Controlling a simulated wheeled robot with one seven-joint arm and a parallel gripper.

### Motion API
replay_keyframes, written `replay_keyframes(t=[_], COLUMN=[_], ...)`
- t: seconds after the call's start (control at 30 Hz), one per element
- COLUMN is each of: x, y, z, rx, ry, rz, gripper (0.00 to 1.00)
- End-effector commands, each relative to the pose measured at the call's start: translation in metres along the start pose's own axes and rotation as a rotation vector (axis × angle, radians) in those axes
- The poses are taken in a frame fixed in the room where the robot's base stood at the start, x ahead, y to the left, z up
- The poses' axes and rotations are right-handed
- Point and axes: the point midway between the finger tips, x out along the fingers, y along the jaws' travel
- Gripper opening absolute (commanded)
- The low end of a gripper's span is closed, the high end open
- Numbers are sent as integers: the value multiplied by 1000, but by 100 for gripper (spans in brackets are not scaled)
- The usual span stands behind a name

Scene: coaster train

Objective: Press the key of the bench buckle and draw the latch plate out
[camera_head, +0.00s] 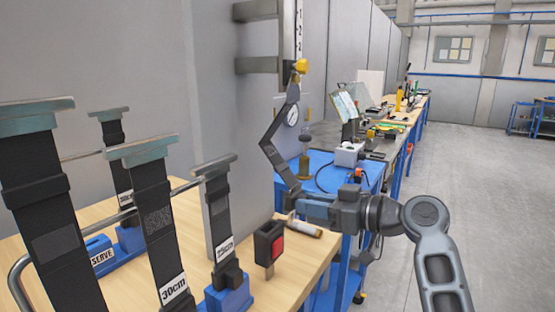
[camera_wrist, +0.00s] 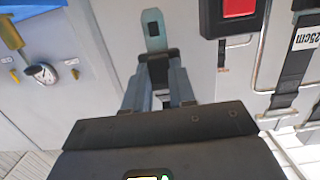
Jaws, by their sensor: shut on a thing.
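The bench buckle (camera_head: 269,245) is a black housing with a red key, standing upright on the wooden bench. It also shows at the top of the wrist view (camera_wrist: 233,14), with its red key facing the camera. My gripper (camera_head: 300,202) is above and to the right of the buckle. In the wrist view my gripper (camera_wrist: 158,62) is shut on the latch plate (camera_wrist: 152,28), a grey-teal metal tongue with a dark slot. The tongue points away from the fingers and is apart from the buckle. A bent black strap (camera_head: 270,150) runs up from the gripper to a yellow anchor.
Black straps with metal bars stand at the left, with length labels and blue bases (camera_head: 230,295). A grey upright panel (camera_head: 225,120) stands behind the buckle. A wooden-handled tool (camera_head: 305,227) lies on the bench near my gripper. The floor at the right is open.

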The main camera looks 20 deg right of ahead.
Motion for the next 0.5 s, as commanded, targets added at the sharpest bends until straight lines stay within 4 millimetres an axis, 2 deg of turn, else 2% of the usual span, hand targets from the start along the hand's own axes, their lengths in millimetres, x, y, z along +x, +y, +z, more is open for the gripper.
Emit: replay_keyframes(t=[0.03,0.4,0.43,0.5], x=[1,6,6,6], y=[0,0,0,0], z=[11,50,44,43], rx=[0,0,-1,-1], ry=[0,0,1,0], rz=[0,0,0,0], gripper=[0,0,28,34])
